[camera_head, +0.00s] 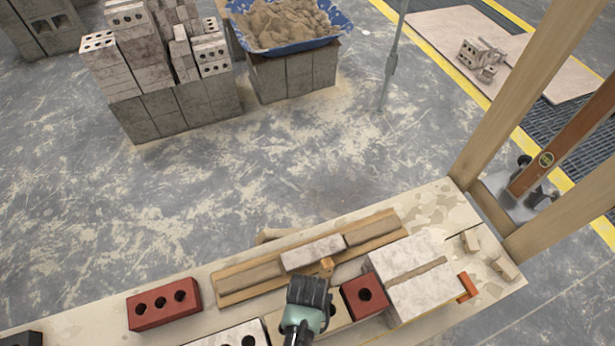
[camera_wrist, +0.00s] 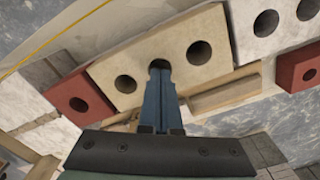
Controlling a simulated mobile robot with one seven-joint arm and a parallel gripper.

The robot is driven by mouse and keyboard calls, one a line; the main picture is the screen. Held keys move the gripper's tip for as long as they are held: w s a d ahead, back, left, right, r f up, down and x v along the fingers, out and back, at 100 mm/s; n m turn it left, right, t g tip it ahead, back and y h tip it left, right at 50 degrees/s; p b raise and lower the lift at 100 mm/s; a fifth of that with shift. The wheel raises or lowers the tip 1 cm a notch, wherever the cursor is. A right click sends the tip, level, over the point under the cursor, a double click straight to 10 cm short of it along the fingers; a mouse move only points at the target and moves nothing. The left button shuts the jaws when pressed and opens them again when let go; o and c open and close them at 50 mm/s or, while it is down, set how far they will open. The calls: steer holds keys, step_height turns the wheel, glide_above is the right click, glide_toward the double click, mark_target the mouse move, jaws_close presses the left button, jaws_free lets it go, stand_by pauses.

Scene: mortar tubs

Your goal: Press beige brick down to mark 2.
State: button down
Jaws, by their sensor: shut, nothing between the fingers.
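The beige brick (camera_wrist: 148,68) lies across the middle of the wrist view, with three round holes in its face. In the head view a part of it (camera_head: 338,320) shows beside my gripper, which hides the rest. My gripper (camera_wrist: 161,70) is shut and empty. Its blue fingers lie over the brick's middle hole in the wrist view; whether they touch the brick or reach into the hole I cannot tell. In the head view the black and green gripper body (camera_head: 307,291) hides the fingertips. I cannot make out mark 2 in either view.
A red brick (camera_head: 364,296) is close on the right, and white bricks (camera_head: 236,335) are on the left. A wooden channel (camera_head: 235,286) behind holds a pale block (camera_head: 313,253). Another red brick (camera_head: 163,304) stands left. Wooden posts (camera_head: 515,95) rise at right.

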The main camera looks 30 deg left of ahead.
steer(key=shift+f+b, duration=0.4)
steer(key=shift+f, duration=0.2)
steer(key=shift+s+f, duration=0.15)
steer(key=shift+f, duration=0.3)
stand_by(1.8)
step_height(320, 180, up, 5)
steer(key=p, duration=0.5)
steer(key=shift+r+p, duration=0.2)
steer(key=shift+p, duration=0.15)
stand_by(0.4)
